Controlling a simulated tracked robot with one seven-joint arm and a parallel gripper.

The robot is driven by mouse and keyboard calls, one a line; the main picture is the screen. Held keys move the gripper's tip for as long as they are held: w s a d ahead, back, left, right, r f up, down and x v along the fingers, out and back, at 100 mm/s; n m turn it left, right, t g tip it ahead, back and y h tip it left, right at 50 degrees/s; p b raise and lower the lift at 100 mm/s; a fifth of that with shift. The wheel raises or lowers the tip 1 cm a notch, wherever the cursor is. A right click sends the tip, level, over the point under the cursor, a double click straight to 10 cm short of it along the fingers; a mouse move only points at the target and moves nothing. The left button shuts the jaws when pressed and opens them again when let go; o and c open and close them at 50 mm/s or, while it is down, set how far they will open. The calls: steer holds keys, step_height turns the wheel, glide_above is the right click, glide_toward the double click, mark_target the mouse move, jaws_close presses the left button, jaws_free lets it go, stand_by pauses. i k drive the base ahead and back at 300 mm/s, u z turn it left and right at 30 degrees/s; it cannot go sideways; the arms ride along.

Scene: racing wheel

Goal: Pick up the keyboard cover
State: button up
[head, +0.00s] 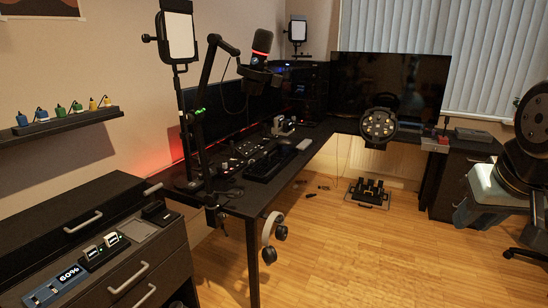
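A long dark object (264,166) lies on the black desk among other gear. It may be the keyboard or its cover, but it is too small and dark to tell which. No other thing in the head view can be clearly made out as the keyboard cover. What looks like part of my arm, black with round bolted joints (534,120), stands at the right edge, far from that dark object. No gripper fingers can be made out in the view.
The L-shaped black desk (236,203) carries monitors (395,84), a racing wheel (379,126) and a microphone (262,42) on a boom. Headphones (268,240) hang at its front edge. Pedals (370,192) stand on the floor. A drawer cabinet (150,255) is at left.

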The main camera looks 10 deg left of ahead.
mark_target(268, 167)
steer(key=u, duration=0.1)
steer(key=i, duration=1.1)
steer(key=u, duration=0.25)
steer(key=i, duration=2.15)
steer(key=u, duration=0.15)
